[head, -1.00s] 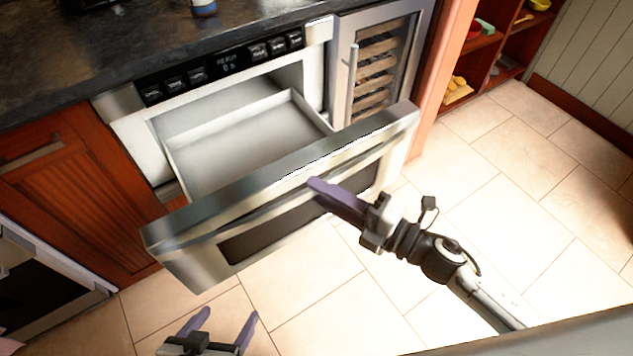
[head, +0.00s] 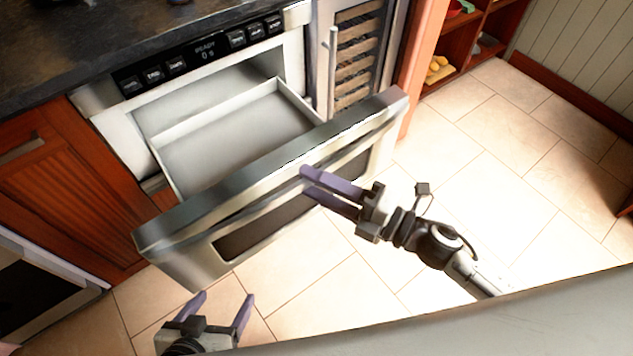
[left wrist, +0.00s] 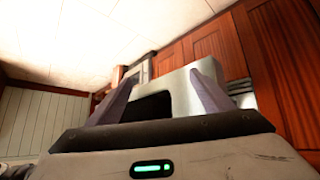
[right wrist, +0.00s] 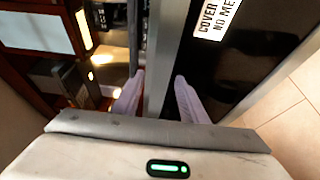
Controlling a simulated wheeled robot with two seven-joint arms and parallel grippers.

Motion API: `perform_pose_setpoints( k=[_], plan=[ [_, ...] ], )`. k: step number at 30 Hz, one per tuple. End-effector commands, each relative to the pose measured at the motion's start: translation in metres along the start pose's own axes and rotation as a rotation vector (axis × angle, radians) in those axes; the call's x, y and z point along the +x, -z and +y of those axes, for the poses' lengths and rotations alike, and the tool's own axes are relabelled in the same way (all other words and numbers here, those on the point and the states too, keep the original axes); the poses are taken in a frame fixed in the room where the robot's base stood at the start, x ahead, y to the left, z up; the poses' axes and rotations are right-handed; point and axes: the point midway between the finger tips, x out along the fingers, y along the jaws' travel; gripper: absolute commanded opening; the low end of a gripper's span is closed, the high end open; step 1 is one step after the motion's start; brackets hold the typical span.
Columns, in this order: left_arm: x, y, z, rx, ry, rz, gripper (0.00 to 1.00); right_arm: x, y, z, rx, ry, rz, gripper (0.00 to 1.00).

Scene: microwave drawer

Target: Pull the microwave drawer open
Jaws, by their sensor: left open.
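The microwave drawer (head: 235,139) stands pulled out, with its empty pale tray showing. Its steel front (head: 180,258) has a dark window and a long handle lip. My right gripper (head: 305,181) is at the middle of this front, near the handle lip. Its purple fingers are apart. In the right wrist view they stand either side of a steel strip (right wrist: 156,88), with dark space beside the right finger. Exact contact at the tips is unclear. My left gripper (head: 225,297) is open and empty, low in front of the drawer's left end.
The control panel (head: 203,52) reads READY. A wine cooler (head: 357,55) stands right of the microwave, with open shelves (head: 468,40) beyond. A red wooden cabinet (head: 70,190) is at left. The tiled floor (head: 510,180) is clear at right.

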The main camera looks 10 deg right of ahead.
Motion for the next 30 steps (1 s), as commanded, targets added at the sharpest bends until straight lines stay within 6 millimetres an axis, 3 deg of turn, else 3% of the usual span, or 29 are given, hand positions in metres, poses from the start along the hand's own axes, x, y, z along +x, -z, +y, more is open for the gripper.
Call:
perform_pose_setpoints(
  k=[7, 15, 21, 30],
  plan=[
    [0.001, -0.002, 0.0, 0.0, 0.0, -0.002, 0.74, -0.016, 0.001, -0.002, 0.003, 0.002, 0.0, 0.39],
    [0.004, -0.005, 0.001, 0.003, -0.002, -0.005, 0.74, -0.069, 0.001, -0.002, 0.004, 0.003, 0.0, 0.39],
    [0.005, -0.005, 0.001, 0.004, -0.003, -0.003, 0.74, -0.096, 0.0, -0.001, 0.002, 0.001, 0.0, 0.39],
    [0.005, -0.003, 0.002, 0.005, -0.004, 0.0, 0.74, -0.103, 0.0, 0.0, -0.001, 0.0, 0.0, 0.39]
  ],
)
